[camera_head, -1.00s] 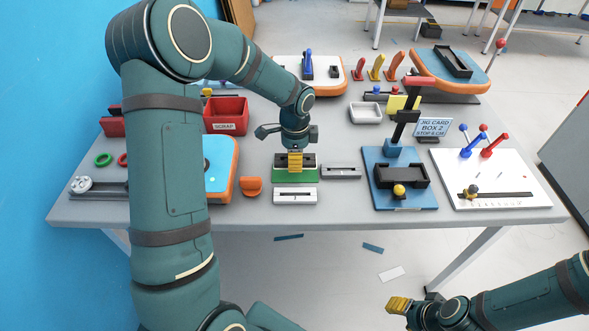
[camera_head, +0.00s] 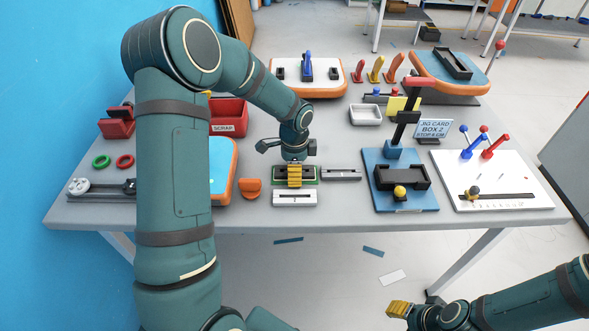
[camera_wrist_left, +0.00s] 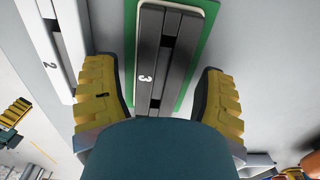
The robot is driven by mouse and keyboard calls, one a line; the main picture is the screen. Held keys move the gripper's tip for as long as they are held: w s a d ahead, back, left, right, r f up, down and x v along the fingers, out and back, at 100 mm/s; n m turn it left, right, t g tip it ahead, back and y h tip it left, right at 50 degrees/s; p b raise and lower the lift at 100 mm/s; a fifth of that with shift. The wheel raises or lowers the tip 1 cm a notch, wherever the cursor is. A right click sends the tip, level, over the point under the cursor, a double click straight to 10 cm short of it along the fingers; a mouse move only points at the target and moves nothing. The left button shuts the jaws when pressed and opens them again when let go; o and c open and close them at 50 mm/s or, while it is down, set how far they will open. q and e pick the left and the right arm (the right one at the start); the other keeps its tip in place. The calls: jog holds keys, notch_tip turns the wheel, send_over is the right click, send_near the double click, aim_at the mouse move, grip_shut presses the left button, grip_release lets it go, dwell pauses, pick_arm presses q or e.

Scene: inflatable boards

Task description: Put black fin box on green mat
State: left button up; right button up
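The black fin box (camera_head: 283,171) lies flat on the green mat (camera_head: 316,181) near the table's front edge. In the left wrist view the box (camera_wrist_left: 173,50), marked 3, has green mat (camera_wrist_left: 209,35) showing along its side. My left gripper (camera_head: 295,176) is over the box in the head view. In the left wrist view its yellow fingers (camera_wrist_left: 160,105) stand on either side of the box with gaps, so it is open. My right gripper (camera_head: 398,309) is in front of the table, away from the box; its finger gap cannot be made out.
A light grey fin box (camera_head: 294,198) lies just in front of the mat, and a grey one (camera_head: 341,174) just to its right. An orange block (camera_head: 251,188) is to the left. A blue jig board (camera_head: 418,203) stands further right.

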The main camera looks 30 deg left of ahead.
pick_arm(q)
jog(key=shift+r, duration=0.1)
jog(key=shift+r, duration=0.4)
notch_tip(320, 180, up, 11)
jog(key=p, duration=0.2)
jog(key=shift+r+p, duration=0.15)
jog(key=shift+p, duration=0.25)
